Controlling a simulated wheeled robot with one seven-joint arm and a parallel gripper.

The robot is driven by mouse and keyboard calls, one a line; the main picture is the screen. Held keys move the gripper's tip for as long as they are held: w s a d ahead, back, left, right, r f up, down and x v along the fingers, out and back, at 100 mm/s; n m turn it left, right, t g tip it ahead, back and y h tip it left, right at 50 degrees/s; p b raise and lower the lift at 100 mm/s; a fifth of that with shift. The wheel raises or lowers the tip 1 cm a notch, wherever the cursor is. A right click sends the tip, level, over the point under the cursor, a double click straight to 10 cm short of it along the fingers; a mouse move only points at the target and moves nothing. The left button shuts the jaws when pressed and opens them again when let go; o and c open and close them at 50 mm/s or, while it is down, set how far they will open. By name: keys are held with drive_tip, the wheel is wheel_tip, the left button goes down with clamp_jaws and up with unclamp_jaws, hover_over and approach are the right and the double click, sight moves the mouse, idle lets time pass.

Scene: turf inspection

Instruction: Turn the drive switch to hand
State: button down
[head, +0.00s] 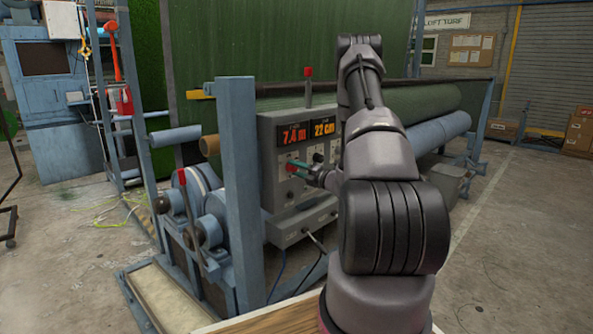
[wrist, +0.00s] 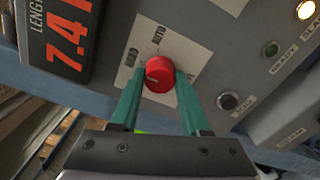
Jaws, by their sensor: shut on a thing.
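The drive switch is a round red knob (wrist: 159,70) on a pale label plate (wrist: 188,52) on the grey control box (head: 268,155). In the wrist view, AUTO is printed above the knob and a second label, which looks like HAND, is at its upper left. A small pale mark shows on the knob's face, but I cannot tell which label it points to. My gripper (wrist: 160,82) has its two teal fingers on either side of the knob, shut on it.
A blue post (head: 239,190) stands left of the box.

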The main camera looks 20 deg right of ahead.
drive_tip(key=shift+m, duration=0.3)
drive_tip(key=shift+c, duration=1.9)
unclamp_jaws()
drive_tip(key=shift+s+d, duration=0.1)
drive_tip(key=shift+s, duration=0.05)
drive_tip(key=v, duration=1)
drive_tip(key=shift+s, duration=0.3)
drive_tip(key=shift+d, duration=0.1)
